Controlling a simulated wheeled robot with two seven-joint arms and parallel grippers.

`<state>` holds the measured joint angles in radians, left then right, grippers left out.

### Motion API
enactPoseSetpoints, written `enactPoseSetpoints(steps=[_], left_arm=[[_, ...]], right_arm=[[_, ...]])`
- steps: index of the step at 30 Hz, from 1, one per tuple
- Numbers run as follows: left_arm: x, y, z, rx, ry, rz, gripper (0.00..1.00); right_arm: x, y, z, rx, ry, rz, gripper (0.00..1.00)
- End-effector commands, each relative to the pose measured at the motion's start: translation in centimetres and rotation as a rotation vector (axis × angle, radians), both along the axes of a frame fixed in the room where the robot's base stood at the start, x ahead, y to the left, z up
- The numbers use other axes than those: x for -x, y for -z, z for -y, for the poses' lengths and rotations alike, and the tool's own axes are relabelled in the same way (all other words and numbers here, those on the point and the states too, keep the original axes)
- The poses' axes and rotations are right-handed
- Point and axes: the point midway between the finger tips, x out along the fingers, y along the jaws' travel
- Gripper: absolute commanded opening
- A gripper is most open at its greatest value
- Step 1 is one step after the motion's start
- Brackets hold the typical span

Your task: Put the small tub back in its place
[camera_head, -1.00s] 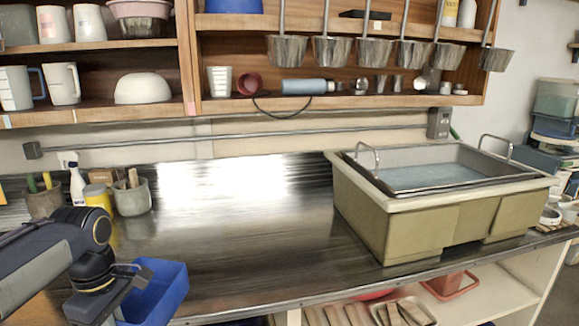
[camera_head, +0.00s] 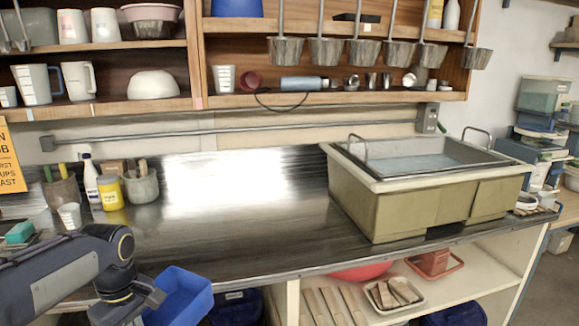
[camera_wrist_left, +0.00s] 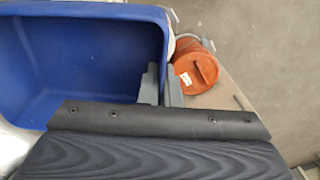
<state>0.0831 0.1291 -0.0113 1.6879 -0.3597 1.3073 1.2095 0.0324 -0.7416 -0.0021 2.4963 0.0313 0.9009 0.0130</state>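The small tub (camera_head: 180,297) is blue, open-topped and empty as far as I can see. It is in front of the counter's front edge at lower left in the head view. My left gripper (camera_head: 150,300) holds it by one wall. In the left wrist view the tub (camera_wrist_left: 85,55) fills the upper left, and the two fingers of my left gripper (camera_wrist_left: 162,85) are closed on its right wall. My right gripper is in neither view.
The steel counter (camera_head: 240,220) is clear in its middle. A large basin (camera_head: 400,205) stands at right. Below are a lower shelf (camera_head: 490,280), dark blue containers (camera_head: 236,308) and a red bowl (camera_head: 362,270). Pots and bottles (camera_head: 141,187) stand at left. Several ladles (camera_head: 325,50) hang above.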

Motion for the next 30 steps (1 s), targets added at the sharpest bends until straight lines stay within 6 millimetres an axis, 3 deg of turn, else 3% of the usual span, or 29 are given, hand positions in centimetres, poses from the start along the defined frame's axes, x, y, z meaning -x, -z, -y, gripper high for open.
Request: enactPoseSetpoints(steps=[8,15,18,23,30], left_arm=[[-2.9,6.8,3.4,0.003,0.387,-0.007,0.00],[-4.3,15.5,8.8,0.007,0.913,-0.008,0.00],[-4.3,18.0,10.5,0.005,1.074,-0.004,0.00],[-4.1,19.8,11.8,0.003,1.200,0.000,0.00],[-4.1,20.0,12.0,-0.001,1.217,0.003,0.00]], right_arm=[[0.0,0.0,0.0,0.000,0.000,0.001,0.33],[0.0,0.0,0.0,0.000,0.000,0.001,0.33],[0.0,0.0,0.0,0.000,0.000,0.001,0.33],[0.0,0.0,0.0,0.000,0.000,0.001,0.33],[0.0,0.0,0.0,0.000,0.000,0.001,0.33]])
